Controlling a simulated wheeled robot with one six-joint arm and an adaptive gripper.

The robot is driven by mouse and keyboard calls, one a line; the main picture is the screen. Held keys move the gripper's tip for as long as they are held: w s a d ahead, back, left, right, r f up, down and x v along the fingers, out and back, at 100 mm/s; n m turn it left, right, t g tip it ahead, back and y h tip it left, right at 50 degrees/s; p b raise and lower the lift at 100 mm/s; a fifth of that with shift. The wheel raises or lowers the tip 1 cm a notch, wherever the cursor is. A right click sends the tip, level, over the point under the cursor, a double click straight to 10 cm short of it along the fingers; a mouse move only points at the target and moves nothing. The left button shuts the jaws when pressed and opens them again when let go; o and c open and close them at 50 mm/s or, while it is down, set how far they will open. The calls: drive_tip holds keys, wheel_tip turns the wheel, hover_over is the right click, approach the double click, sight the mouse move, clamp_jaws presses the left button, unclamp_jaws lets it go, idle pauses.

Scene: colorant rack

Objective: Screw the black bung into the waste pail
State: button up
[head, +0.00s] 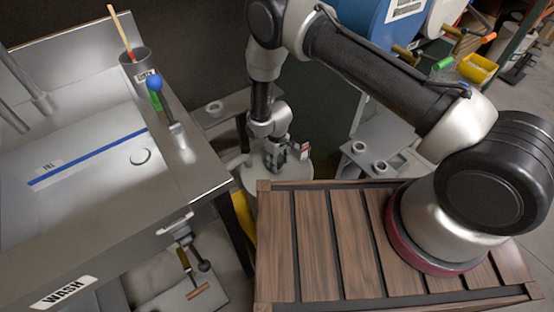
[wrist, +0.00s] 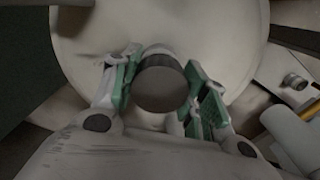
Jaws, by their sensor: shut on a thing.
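The waste pail (head: 262,182) stands on the floor behind the wooden slatted top, with its pale round top facing up. In the wrist view its pale top (wrist: 215,32) fills the upper middle. My gripper (head: 281,158) points down over the pail's top. In the wrist view the green pads of my gripper (wrist: 163,84) are shut on the black bung (wrist: 160,89), a dark round cylinder seen end-on. The bung lies in front of the pail's top in that view. Whether it touches or sits in the opening is hidden. The bung cannot be made out in the head view.
A steel sink bench (head: 105,215) marked WASH is at left, holding a grey cup (head: 137,72) with a stick. The wooden slatted top (head: 330,240) lies in front of the pail. A grey stand (head: 385,140) is right of the pail. A blue drum (head: 385,30) stands behind.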

drive_tip(key=shift+f, duration=0.9)
drive_tip(key=o, duration=1.1)
drive_tip(key=shift+c, duration=0.2)
